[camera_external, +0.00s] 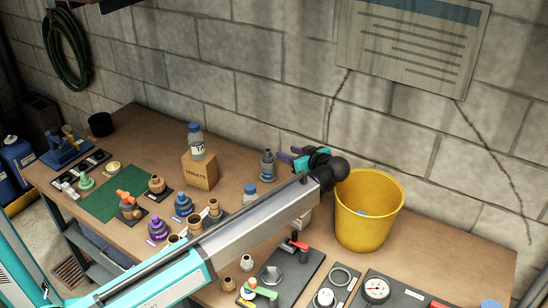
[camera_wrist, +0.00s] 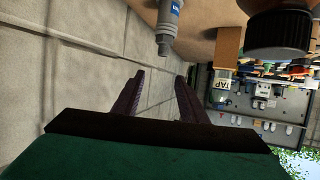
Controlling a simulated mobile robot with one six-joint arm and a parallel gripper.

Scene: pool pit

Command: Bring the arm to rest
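My arm reaches from the lower left across the bench in the outside view. My gripper (camera_external: 290,156) is at its far end, near the block wall and left of the yellow bucket (camera_external: 368,215). It points left and stays above the bench top. In the wrist view, the two dark fingers of my gripper (camera_wrist: 159,88) stand apart with nothing between them. A grey bottle (camera_external: 267,165) stands just left of and below the gripper. A grey bottle's nozzle also shows in the wrist view (camera_wrist: 165,42).
A cardboard box (camera_external: 200,171) with a bottle (camera_external: 196,142) on top stands further left on the bench (camera_external: 150,120). A green mat (camera_external: 105,200) and several small fittings lie nearer. A gauge (camera_external: 376,290) lies at the front right. The block wall (camera_external: 240,60) is close behind.

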